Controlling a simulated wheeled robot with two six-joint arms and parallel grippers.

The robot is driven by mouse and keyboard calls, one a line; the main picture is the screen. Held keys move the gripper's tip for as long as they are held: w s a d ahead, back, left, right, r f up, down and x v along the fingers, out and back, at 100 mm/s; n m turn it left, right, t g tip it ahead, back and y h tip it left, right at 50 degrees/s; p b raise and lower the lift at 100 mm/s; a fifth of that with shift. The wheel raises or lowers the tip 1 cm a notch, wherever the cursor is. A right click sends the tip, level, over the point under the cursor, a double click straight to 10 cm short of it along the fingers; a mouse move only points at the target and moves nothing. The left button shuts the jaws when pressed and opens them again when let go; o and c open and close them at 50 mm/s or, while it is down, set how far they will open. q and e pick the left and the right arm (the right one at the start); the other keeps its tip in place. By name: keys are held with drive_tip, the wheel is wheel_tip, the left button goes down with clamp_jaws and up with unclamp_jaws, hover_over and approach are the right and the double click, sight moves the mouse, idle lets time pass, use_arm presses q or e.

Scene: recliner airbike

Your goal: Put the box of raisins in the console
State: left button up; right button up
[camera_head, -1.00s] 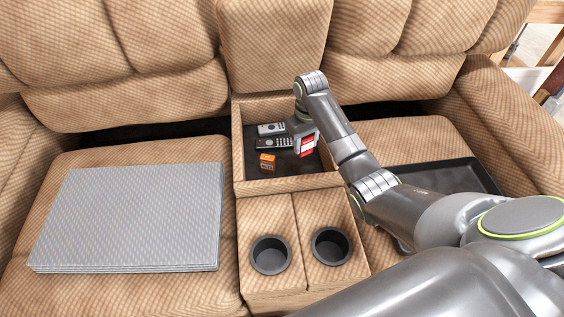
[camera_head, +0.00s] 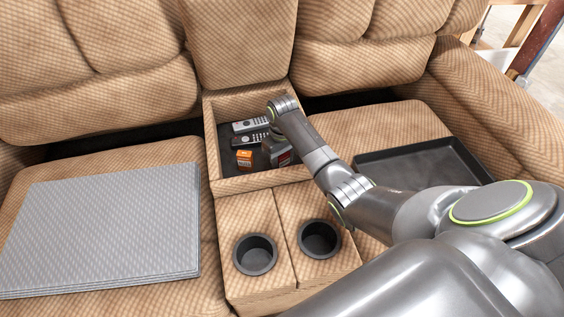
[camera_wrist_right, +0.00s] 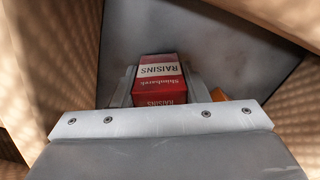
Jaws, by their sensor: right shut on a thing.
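The red and white box of raisins (camera_wrist_right: 158,82) shows in the right wrist view between the fingers of my right gripper (camera_wrist_right: 160,92), which is shut on it. In the head view my right gripper (camera_head: 277,150) reaches down inside the open console (camera_head: 262,181), at its right part. The arm mostly hides the box there; only a bit of red shows. I cannot tell whether the box touches the console floor. My left gripper is not in view.
Two remotes (camera_head: 250,125) and a small orange box (camera_head: 244,159) lie in the console, left of my gripper. Two cup holders (camera_head: 255,254) are in front. A grey folded cloth or mat (camera_head: 100,228) lies on the left seat, a dark tray (camera_head: 425,165) on the right seat.

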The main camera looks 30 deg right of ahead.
drive_tip(key=shift+f, duration=0.25)
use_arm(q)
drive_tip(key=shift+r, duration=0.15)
use_arm(e)
drive_tip(key=o, duration=1)
drive_tip(key=shift+f, duration=0.1)
drive_tip(key=shift+c, duration=0.2)
drive_tip(key=shift+r, duration=0.25)
wheel_tip(320, 180, up, 12)
drive_tip(key=p, duration=0.4)
drive_tip(key=shift+p, duration=0.4)
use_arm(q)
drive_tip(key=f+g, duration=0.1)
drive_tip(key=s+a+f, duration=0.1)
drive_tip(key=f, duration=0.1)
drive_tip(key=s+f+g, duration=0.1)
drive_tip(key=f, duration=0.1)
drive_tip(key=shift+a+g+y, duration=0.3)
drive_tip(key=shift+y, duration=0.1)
use_arm(e)
drive_tip(key=shift+f, duration=0.1)
